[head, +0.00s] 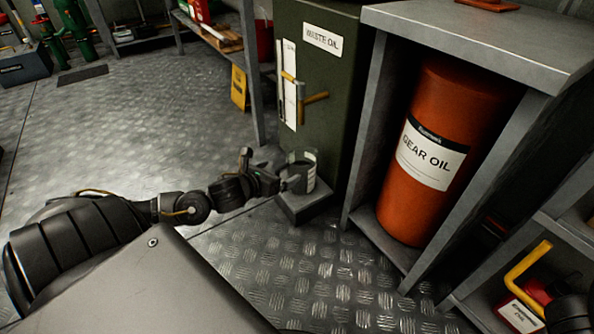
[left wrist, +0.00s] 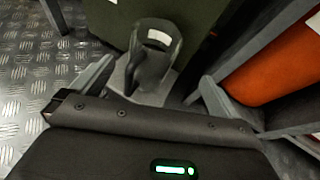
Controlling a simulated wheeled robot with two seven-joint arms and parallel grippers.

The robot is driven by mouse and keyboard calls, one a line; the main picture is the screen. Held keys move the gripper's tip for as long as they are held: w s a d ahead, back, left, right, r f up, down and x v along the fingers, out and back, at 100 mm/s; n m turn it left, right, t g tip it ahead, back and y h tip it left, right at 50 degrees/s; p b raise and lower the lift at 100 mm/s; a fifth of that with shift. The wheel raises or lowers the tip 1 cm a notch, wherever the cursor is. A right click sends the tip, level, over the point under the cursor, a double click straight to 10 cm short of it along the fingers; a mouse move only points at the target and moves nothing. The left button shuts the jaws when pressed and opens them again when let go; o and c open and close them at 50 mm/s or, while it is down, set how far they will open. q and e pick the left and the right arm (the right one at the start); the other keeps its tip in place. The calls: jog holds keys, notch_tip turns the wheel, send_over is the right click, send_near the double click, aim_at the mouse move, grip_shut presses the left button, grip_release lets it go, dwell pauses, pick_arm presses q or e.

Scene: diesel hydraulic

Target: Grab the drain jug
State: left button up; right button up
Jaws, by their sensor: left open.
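The drain jug (head: 310,172) is a grey see-through jug with a pale label. It stands upright on a small grey plinth (head: 303,207) in front of the green waste oil tank (head: 327,85). My left gripper (head: 286,178) is close by its left side in the head view. In the left wrist view, the jug (left wrist: 156,42) stands ahead, with the open fingers of my left gripper (left wrist: 155,88) spread to either side of the line to it. Nothing shows between the fingertips. I cannot tell whether they touch the jug. My right gripper is not clearly seen.
A grey shelf frame (head: 378,125) with an orange gear oil drum (head: 437,150) stands just right of the jug. A yellow sign (head: 239,88) leans at the left. The metal floor (head: 150,140) at the left is mostly clear.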

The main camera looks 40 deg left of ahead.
aim_at(293, 165)
pick_arm(q)
jog(key=x, duration=0.2)
jog(key=b+x, duration=0.2)
jog(key=x, duration=0.1)
jog(key=shift+w+a+f, duration=0.25)
jog(key=shift+a+f, duration=0.05)
jog(key=shift+a, duration=0.1)
jog(key=b+x, duration=0.3)
jog(key=x, duration=0.1)
jog(key=shift+w+f+b, duration=0.2)
jog(key=shift+f+b, duration=0.1)
jog(key=shift+b, duration=0.1)
jog(key=shift+w, duration=0.35)
jog(key=shift+r, duration=0.1)
jog(key=c, duration=1.8)
jog(key=shift+c, duration=0.2)
